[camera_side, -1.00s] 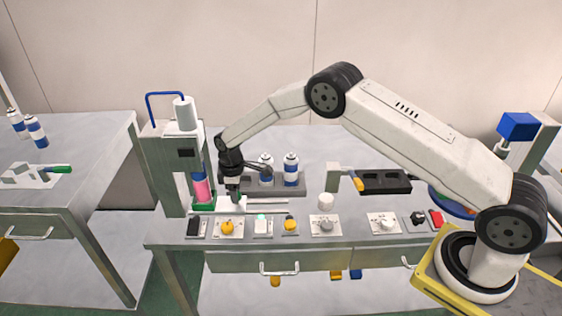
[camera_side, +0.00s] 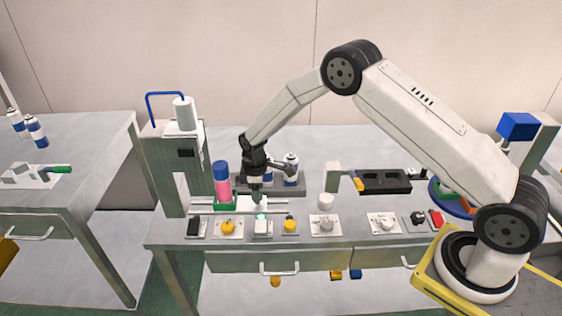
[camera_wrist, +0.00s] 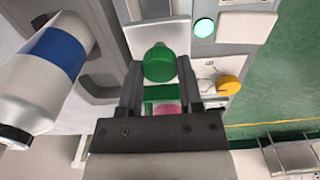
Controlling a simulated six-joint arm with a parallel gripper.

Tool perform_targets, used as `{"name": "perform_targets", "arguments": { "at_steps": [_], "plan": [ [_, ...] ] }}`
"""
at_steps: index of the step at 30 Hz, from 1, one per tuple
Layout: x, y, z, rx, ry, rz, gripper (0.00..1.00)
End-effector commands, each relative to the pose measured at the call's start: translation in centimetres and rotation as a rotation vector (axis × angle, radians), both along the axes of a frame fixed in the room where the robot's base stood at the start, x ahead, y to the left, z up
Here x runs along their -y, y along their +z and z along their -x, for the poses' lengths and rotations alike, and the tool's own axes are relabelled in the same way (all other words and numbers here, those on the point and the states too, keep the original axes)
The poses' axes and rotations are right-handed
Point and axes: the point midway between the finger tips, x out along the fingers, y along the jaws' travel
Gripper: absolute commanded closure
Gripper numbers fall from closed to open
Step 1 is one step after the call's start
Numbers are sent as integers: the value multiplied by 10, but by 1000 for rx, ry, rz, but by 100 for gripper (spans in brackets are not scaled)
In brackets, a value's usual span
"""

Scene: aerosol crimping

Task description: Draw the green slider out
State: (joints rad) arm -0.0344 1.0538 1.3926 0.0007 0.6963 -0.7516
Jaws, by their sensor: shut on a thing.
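The green slider (camera_side: 224,206) is out to the right of the press head, on its rails at the front of the press. A pink can with a blue cap (camera_side: 222,182) stands upright on it. My gripper (camera_side: 256,192) is low over the slider's right end. In the wrist view the slider's round green knob (camera_wrist: 160,63) sits between my two fingers (camera_wrist: 160,75), which are shut on it. Part of the green slider (camera_wrist: 160,93) and some of the pink can (camera_wrist: 166,108) show behind the knob, mostly hidden by my gripper.
The press (camera_side: 182,150) with its white cylinder stands at left. White-and-blue cans (camera_side: 290,168) stand in a grey rack close behind my gripper; one is large in the wrist view (camera_wrist: 45,70). Buttons and yellow knobs (camera_side: 289,226) line the front edge. A black tray (camera_side: 383,182) lies further right.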

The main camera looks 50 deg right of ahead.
Motion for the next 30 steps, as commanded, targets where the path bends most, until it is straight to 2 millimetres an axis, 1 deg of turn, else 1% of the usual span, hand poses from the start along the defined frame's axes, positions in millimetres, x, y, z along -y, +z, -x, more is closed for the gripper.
{"name": "perform_targets", "arguments": {
  "at_steps": [1, 18, 24, 30],
  "plan": [
    [5, 0, 2, 4, -2, 2, 100],
    [38, 0, 35, 4, -2, 2, 100],
    [45, 0, 43, 5, -1, 2, 100],
    [47, 0, 45, 1, -2, 3, 100]
  ]
}}
